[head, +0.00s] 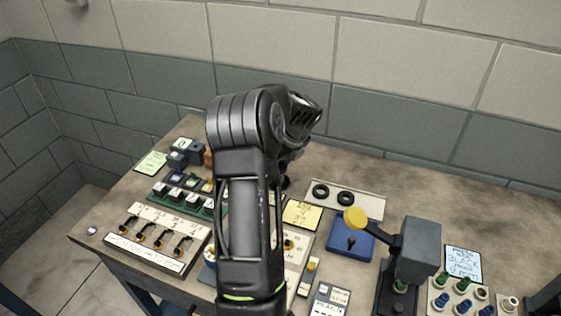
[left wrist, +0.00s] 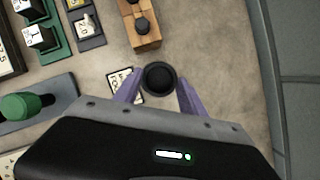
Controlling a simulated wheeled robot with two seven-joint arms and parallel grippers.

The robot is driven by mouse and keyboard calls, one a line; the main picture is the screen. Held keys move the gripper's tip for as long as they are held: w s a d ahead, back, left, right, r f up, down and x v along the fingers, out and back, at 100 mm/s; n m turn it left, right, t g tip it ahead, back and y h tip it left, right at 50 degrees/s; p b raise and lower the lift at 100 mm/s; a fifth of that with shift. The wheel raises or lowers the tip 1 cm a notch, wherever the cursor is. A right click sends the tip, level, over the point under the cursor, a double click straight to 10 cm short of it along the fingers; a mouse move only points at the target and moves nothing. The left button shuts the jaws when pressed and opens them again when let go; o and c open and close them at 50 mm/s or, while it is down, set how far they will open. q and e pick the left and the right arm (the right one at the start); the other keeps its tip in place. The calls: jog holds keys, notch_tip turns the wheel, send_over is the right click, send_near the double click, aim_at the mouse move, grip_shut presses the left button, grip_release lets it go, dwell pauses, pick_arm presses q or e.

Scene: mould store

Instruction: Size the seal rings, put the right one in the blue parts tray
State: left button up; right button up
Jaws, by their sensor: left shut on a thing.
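My left gripper (left wrist: 159,82) has its purple fingers on either side of a round black piece (left wrist: 160,75) and is shut on it. From above the piece looks like a knob with a raised rim; I cannot tell what lies below it. In the head view my left arm hides most of this gripper. Two black seal rings (head: 320,191) lie on a cream board (head: 372,203) at the back, right of the arm. A blue square tray (head: 364,252) with a small black upright piece on it stands in front of them. My right gripper is not in view.
A grey press with a yellow-knobbed lever (head: 418,250) stands right of the blue tray. Racks of small fittings (head: 160,239) fill the left side. A wooden block with black knobs (left wrist: 145,42) is near the left gripper. The bench's back right is clear.

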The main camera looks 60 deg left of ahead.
pick_arm(q)
jog(key=shift+f, duration=0.35)
dwell(0.3)
jog(key=o, duration=1.8)
jog(key=shift+r, duration=0.15)
notch_tip(320, 180, up, 7)
jog(key=shift+r, duration=0.1)
dwell(1.0)
